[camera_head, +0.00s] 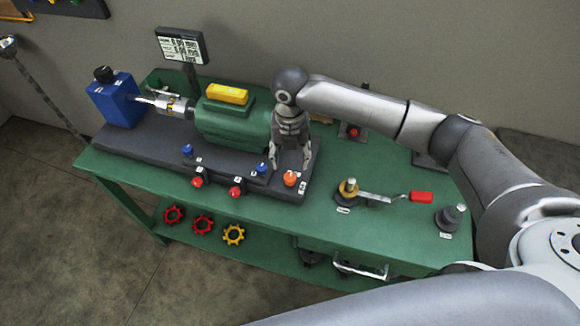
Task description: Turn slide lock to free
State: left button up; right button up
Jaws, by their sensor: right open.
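A green and dark-grey screw vacuum machine (222,125) stands on a green table. Small knobs line its dark base: blue knobs (187,150), red knobs (235,192) and an orange knob (290,179) at the right end. The labels are too small to read, so I cannot tell which one is the slide lock. My right gripper (291,172) points down over the base's right end. It is open, with its fingers around or just behind the orange knob; contact is unclear. A blue knob (262,168) is just left of it. My left gripper is out of view.
A crank with a red handle (421,196) and a dark grey knob (447,218) stand on the table's right. A blue box (115,98) is at the far left end. Red and yellow handwheels (203,225) lie on the lower shelf. My arm spans the right side.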

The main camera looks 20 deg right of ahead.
notch_tip(320, 180, up, 4)
jog(key=shift+f, duration=0.15)
jog(key=shift+f, duration=0.1)
dwell(0.5)
